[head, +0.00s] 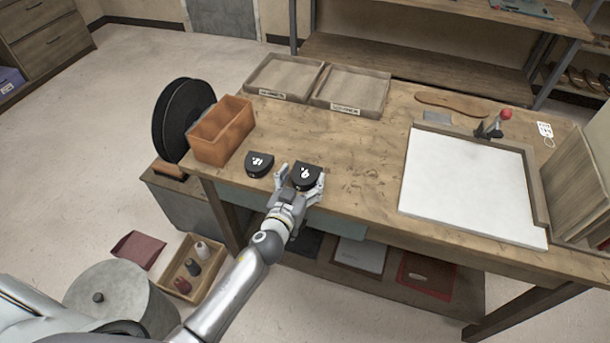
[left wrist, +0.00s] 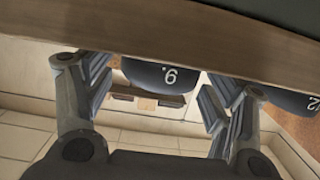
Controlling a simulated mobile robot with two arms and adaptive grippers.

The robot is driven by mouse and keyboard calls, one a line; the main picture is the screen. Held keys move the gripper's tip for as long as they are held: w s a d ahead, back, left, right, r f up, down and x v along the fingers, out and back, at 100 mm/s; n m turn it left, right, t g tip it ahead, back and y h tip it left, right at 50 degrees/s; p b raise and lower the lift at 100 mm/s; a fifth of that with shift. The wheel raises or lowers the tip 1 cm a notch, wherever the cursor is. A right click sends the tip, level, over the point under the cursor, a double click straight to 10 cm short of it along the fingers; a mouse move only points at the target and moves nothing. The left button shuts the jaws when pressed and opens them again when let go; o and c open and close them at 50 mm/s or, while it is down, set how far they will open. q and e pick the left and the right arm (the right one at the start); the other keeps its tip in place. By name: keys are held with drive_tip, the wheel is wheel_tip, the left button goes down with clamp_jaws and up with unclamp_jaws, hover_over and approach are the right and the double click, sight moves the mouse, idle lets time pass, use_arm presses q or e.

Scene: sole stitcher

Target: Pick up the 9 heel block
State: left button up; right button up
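The 9 heel block (head: 307,174) is a black, rounded block with a white 9, near the front edge of the workbench. My left gripper (head: 301,183) is at this block, its fingers open on either side of it. In the left wrist view the 9 block (left wrist: 158,76) sits between the two spread fingers, with a gap showing on each side. A similar black block marked 12 (head: 259,164) lies just to the left; part of it shows at the right of the left wrist view (left wrist: 290,98). My right gripper is not in view.
An orange-brown divided box (head: 221,131) stands left of the blocks on the workbench (head: 370,160). Two shallow trays (head: 351,91) lie behind. A white board (head: 468,184) lies at the right. The bench between the 9 block and the board is clear.

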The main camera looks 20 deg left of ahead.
use_arm(q)
drive_tip(key=c, duration=0.7)
drive_tip(key=shift+r, duration=0.1)
